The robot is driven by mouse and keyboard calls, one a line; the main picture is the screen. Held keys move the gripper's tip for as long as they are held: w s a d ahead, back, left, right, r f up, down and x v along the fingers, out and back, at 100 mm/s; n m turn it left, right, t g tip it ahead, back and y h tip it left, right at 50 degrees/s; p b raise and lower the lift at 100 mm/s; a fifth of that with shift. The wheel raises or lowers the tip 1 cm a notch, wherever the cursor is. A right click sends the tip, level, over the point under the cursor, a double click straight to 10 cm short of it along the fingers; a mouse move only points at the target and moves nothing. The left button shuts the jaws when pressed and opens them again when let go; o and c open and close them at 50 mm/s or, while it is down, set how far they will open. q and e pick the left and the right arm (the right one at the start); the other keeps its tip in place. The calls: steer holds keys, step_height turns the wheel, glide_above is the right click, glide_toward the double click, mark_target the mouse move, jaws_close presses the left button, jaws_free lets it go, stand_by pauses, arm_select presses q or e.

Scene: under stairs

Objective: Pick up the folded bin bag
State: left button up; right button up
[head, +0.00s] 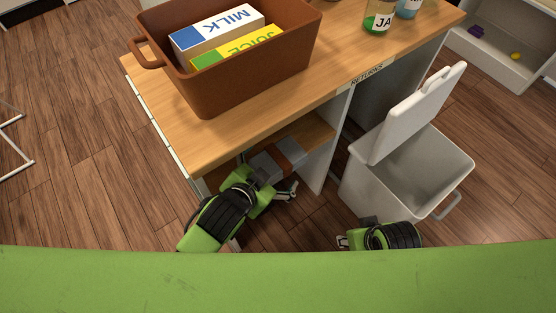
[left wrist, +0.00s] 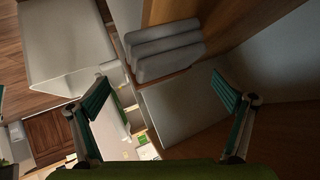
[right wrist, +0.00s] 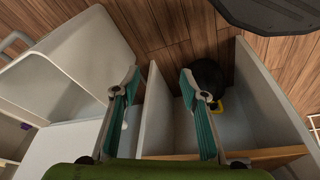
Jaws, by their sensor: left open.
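The folded bin bag (head: 291,150) looks like a grey bundle with a brown band, on the shelf under the counter. In the left wrist view a layered grey bundle (left wrist: 165,50) lies ahead, above the middle; I cannot tell exactly where its far edge ends. My left gripper (head: 272,182) is open and empty, right at the near side of the bundle, apart from it as far as I can see. Its fingers stand wide in the left wrist view. My right gripper (head: 343,241) is open and empty low in the head view, near the white bin.
A white bin (head: 450,160) with its lid raised stands right of the counter (head: 230,125). A brown tub (head: 250,80) with milk and juice cartons and some jars stand on top. A dark object (right wrist: 208,75) with yellow sits between panels in the right wrist view.

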mark_target(274, 164)
arm_select(q)
steer(key=b+x, duration=0.1)
steer(key=x, duration=0.2)
steer(key=shift+w+d+f, duration=0.15)
arm_select(e)
steer(key=v, duration=0.5)
steer(key=shift+w+d, duration=0.1)
steer(key=shift+w, duration=0.1)
arm_select(q)
steer(key=c, duration=1.3)
